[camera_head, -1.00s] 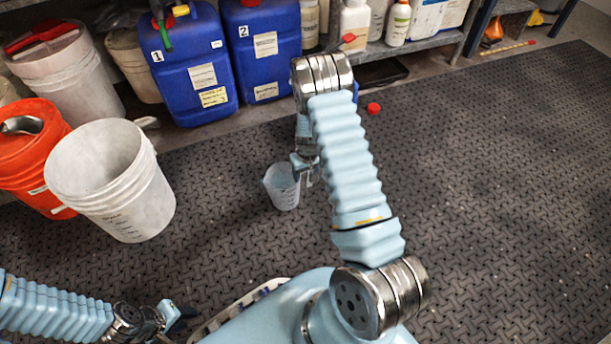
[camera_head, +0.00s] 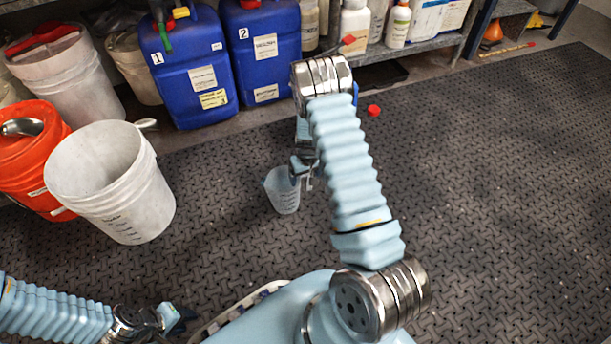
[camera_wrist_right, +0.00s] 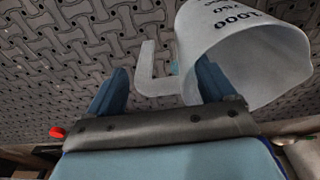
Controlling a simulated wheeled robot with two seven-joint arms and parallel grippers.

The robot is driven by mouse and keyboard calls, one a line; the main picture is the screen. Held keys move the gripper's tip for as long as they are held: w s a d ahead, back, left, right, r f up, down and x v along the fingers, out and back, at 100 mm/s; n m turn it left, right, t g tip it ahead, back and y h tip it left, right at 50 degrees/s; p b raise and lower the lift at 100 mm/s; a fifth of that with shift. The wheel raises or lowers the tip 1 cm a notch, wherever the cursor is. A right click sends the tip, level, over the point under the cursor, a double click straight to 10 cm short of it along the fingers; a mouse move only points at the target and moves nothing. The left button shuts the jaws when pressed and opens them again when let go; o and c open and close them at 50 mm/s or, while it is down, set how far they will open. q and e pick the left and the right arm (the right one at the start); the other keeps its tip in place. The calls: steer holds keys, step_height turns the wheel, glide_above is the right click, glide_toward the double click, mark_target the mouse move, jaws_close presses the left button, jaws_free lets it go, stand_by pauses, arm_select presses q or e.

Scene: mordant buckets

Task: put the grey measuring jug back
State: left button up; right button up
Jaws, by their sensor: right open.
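The grey measuring jug (camera_head: 284,193) stands on the dark floor mat, left of my right gripper (camera_head: 303,172) in the head view. In the right wrist view the jug (camera_wrist_right: 245,50) shows black volume marks, an open mouth and an L-shaped handle (camera_wrist_right: 150,75). My right gripper (camera_wrist_right: 158,90) is open, with the handle in view between and just beyond its fingertips. I cannot tell whether a finger touches the jug. My left gripper (camera_head: 180,318) is at the lower left, away from the jug, and its jaws are too small to judge.
A white bucket (camera_head: 150,205) and an orange bucket (camera_head: 38,185) stand at the left. Blue canisters (camera_head: 190,75) and (camera_head: 265,60) blue canister 2 stand at the back by a shelf with bottles. A red cap (camera_head: 374,110) lies on the mat (camera_head: 500,200), which is clear at right.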

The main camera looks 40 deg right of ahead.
step_height(320, 180, up, 11)
steer(key=s+p, duration=0.1)
steer(key=p, duration=0.1)
steer(key=s+a+f+y, duration=0.25)
steer(key=s+a, duration=0.65)
steer(key=a, duration=0.5)
steer(key=s+a+f+y, duration=0.2)
steer(key=s+a+f, duration=0.2)
steer(key=s+a, duration=0.7)
step_height(320, 180, up, 10)
steer(key=w+a+p, duration=0.1)
steer(key=a+p, duration=0.1)
steer(key=p, duration=0.8)
steer(key=shift+w+a+f+n+g, duration=0.25)
steer(key=shift+w+a+n+g, duration=0.05)
steer(key=shift+a+n, duration=0.1)
